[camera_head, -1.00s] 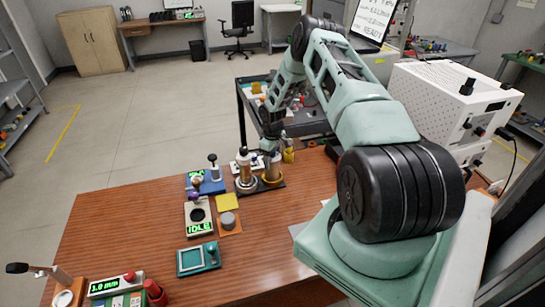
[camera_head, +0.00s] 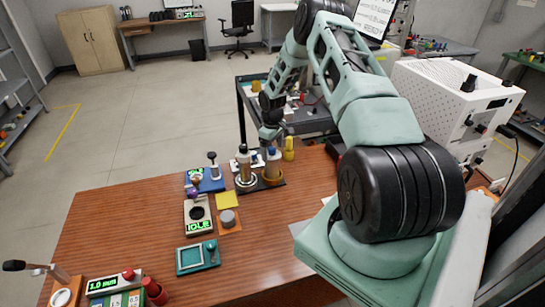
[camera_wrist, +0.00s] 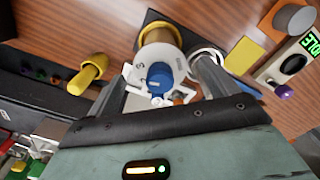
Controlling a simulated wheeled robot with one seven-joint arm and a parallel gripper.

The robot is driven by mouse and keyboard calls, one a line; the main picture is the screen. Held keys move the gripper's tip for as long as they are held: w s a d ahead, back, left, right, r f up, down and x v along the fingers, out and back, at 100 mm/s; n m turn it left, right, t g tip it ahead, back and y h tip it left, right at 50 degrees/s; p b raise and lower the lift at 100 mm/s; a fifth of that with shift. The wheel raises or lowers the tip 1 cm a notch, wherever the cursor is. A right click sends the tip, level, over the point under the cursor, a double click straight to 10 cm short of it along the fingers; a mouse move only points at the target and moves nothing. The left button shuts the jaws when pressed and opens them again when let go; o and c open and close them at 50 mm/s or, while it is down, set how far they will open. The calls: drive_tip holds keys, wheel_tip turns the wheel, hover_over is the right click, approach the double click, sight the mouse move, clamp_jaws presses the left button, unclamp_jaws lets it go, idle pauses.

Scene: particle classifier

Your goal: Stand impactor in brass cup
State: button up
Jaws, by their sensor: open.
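The impactor, with a blue knob on a white marked disc (camera_wrist: 158,76), stands between my gripper's spread fingers (camera_wrist: 163,98) in the wrist view. A gold rim, the brass cup (camera_wrist: 158,32), shows behind the disc. In the head view the blue-topped impactor (camera_head: 272,155) stands upright in the brass cup (camera_head: 272,180); how deep it sits is hard to tell. My gripper (camera_head: 269,134) is open just above it and does not visibly grip it.
A yellow bottle-like object (camera_head: 289,149) is close behind right. A grey block on an orange pad (camera_head: 229,219) and an IDLE device (camera_head: 199,216) lie nearer.

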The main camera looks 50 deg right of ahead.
wheel_tip(320, 180, up, 8)
drive_tip(key=shift+r+b, duration=0.15)
drive_tip(key=shift+b, duration=0.85)
drive_tip(key=shift+w+a+r, duration=0.1)
drive_tip(key=shift+a+r, duration=0.1)
drive_tip(key=shift+a, duration=0.1)
drive_tip(key=w+a+r+n, duration=0.1)
drive_tip(key=a+r, duration=0.4)
drive_tip(key=a, duration=0.6)
drive_tip(key=a+r+n, duration=0.1)
drive_tip(key=a+r, duration=0.3)
drive_tip(key=a, duration=0.7)
drive_tip(key=s+a+r+n, duration=0.1)
drive_tip(key=s+a+r, duration=0.2)
drive_tip(key=a, duration=0.4)
drive_tip(key=s+a+r+n, duration=0.1)
drive_tip(key=s+a+r, duration=0.15)
drive_tip(key=a, duration=0.45)
drive_tip(key=s+a+r+n, duration=0.1)
drive_tip(key=s+a, duration=0.5)
drive_tip(key=s, duration=0.7)
drive_tip(key=s+a+r+n, duration=0.1)
drive_tip(key=s+a, duration=0.5)
drive_tip(key=s, duration=0.7)
drive_tip(key=shift+a+r+y, duration=0.15)
drive_tip(key=shift+r+y, duration=0.15)
drive_tip(key=shift+r, duration=0.55)
